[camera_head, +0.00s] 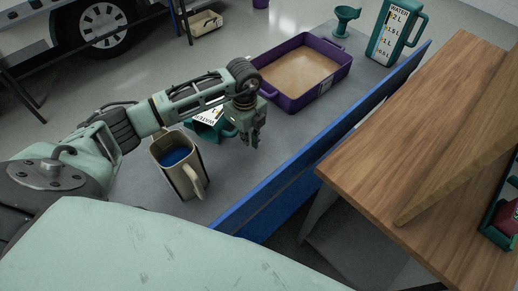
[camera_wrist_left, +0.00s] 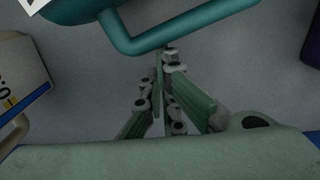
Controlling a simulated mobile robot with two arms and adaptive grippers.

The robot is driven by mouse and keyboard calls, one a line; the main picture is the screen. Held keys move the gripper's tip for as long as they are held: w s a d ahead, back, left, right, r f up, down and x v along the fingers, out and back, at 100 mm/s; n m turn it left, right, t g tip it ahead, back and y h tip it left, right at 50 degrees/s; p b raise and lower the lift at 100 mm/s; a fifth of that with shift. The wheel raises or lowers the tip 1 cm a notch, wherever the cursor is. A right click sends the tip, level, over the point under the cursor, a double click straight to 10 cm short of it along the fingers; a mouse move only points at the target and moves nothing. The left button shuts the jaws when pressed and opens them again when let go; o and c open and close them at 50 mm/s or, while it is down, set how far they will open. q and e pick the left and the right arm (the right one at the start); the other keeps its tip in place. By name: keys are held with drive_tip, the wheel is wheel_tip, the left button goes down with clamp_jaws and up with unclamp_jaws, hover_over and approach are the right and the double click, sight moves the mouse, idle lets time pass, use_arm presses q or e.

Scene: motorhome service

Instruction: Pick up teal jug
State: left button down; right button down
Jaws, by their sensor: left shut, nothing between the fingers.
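A teal jug (camera_head: 203,130) with a white "WATER" label lies on the grey bench, apparently on its side and partly hidden under my left arm. Its teal body and handle (camera_wrist_left: 150,38) fill the top of the left wrist view. A second teal jug (camera_head: 388,40) with a "WATER" scale stands upright at the bench's far right end. My left gripper (camera_head: 252,138) points down just right of the nearer jug. Its fingers (camera_wrist_left: 165,70) are together and empty, close to the handle in the wrist view; contact cannot be told. My right gripper is not in view.
A beige jug (camera_head: 192,160) with blue liquid stands near the teal jug and shows left in the wrist view (camera_wrist_left: 22,70). A purple tray (camera_head: 343,72) of brown liquid and a teal funnel (camera_head: 345,15) stand farther back. A blue edge (camera_head: 320,140) borders the bench; a wooden table (camera_head: 400,140) is right.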

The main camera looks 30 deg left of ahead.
sight(214, 112)
use_arm(q)
drive_tip(key=w+a+b, duration=0.1)
drive_tip(key=a, duration=0.4)
drive_tip(key=w+a+b, duration=0.2)
drive_tip(key=a, duration=0.3)
drive_tip(key=w+a+b, duration=0.1)
drive_tip(key=a+b, duration=0.1)
drive_tip(key=a, duration=0.2)
drive_tip(key=shift+w+a+f, duration=0.15)
drive_tip(key=shift+a, duration=0.45)
